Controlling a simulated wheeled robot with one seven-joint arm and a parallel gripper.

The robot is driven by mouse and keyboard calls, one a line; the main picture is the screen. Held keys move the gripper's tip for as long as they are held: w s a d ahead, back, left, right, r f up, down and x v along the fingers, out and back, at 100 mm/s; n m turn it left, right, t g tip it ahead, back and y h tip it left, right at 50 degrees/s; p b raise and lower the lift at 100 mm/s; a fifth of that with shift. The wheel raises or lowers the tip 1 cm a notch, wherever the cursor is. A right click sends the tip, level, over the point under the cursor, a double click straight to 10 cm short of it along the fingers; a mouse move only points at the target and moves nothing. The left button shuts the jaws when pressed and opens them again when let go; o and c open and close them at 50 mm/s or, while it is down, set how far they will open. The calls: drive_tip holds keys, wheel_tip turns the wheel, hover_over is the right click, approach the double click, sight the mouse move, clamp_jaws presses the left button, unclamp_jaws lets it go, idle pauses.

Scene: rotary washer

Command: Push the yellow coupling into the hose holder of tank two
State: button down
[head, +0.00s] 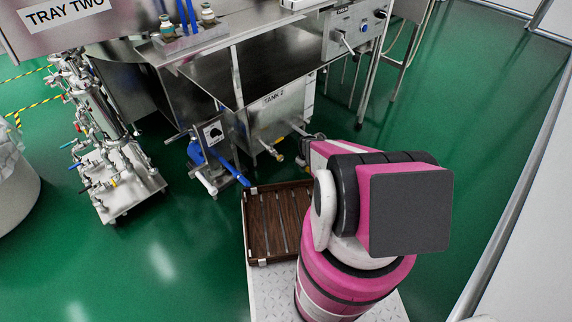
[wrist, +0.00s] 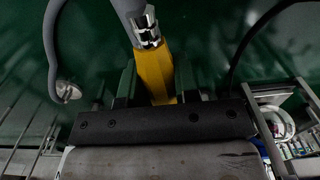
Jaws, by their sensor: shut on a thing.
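The yellow coupling (wrist: 154,76) is between the two dark fingers of my gripper (wrist: 156,84) in the wrist view. A metal fitting (wrist: 146,30) and a grey hose (wrist: 128,8) continue from its far end. In the head view my gripper (head: 310,138) is low in front of tank two (head: 284,112), near its lower right corner, mostly hidden by my arm. A small pipe end (head: 272,152) sticks out below the tank front. I cannot make out the hose holder for certain in either view.
A blue-handled pump cart (head: 208,158) stands left of tank two. A brown slatted tray (head: 277,222) lies on my base below the arm. In the wrist view another grey hose with a round metal end (wrist: 67,91) hangs at the left. Green floor is open at the right.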

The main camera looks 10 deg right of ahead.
drive_tip(key=shift+w+d, duration=0.4)
drive_tip(key=shift+d, duration=0.2)
drive_tip(key=shift+w+d, duration=0.35)
drive_tip(key=shift+d, duration=0.2)
drive_tip(key=w+d, duration=0.4)
drive_tip(key=d, duration=0.2)
drive_tip(key=shift+d, duration=0.2)
idle(0.6)
drive_tip(key=shift+w+d, duration=0.15)
drive_tip(key=shift+w, duration=0.05)
drive_tip(key=w+d, duration=0.4)
drive_tip(key=d, duration=0.2)
idle(1.1)
drive_tip(key=shift+w, duration=0.1)
idle(0.4)
drive_tip(key=shift+w+a, duration=0.5)
drive_tip(key=shift+w, duration=0.3)
drive_tip(key=shift+w+a, duration=0.55)
drive_tip(key=shift+w, duration=0.2)
drive_tip(key=shift+w+a, duration=0.5)
drive_tip(key=shift+w, duration=0.3)
idle(0.6)
